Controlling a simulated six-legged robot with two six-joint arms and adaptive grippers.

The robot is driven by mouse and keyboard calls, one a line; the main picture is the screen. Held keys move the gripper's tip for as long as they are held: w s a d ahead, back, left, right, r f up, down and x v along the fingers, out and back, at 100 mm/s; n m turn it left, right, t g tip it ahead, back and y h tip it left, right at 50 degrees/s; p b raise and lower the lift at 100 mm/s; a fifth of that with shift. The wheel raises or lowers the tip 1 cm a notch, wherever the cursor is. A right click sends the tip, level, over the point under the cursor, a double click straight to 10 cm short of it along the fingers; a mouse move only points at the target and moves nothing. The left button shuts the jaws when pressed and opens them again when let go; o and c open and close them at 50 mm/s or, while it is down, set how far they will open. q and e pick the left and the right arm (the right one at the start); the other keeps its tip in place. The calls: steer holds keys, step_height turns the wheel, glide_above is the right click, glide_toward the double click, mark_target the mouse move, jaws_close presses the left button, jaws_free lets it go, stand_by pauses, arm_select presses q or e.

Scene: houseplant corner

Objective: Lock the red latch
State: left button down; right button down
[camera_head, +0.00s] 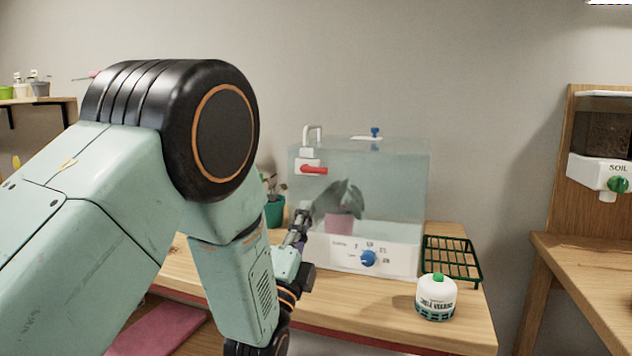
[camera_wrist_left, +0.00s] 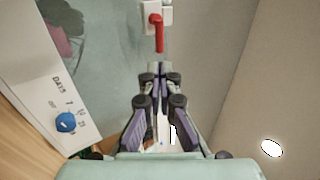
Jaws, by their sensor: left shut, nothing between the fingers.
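The red latch (camera_head: 314,170) is a small lever on a white mount at the upper left front of a clear box (camera_head: 395,185). In the head view the lever lies about level, pointing right. The latch also shows at the top of the left wrist view (camera_wrist_left: 157,32), ahead of the fingertips and apart from them. My left gripper (camera_head: 300,222) is in front of the box's left side, below the latch. Its fingers are shut and empty, and they also show in the left wrist view (camera_wrist_left: 153,78). My right gripper is not in view.
A plant in a pink pot (camera_head: 339,224) stands inside the box. A blue knob (camera_head: 368,258) is on its white base panel. A teal pot (camera_head: 274,211) stands left.

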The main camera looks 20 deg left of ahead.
mark_target(321, 173)
arm_select(q)
steer(key=x, duration=0.7)
steer(key=shift+w+r+b, duration=0.1)
steer(key=shift+w+b, duration=0.1)
steer(key=shift+b, duration=0.2)
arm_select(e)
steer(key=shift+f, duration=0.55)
arm_select(q)
steer(key=shift+w+a+n, duration=0.1)
steer(key=shift+n, duration=0.2)
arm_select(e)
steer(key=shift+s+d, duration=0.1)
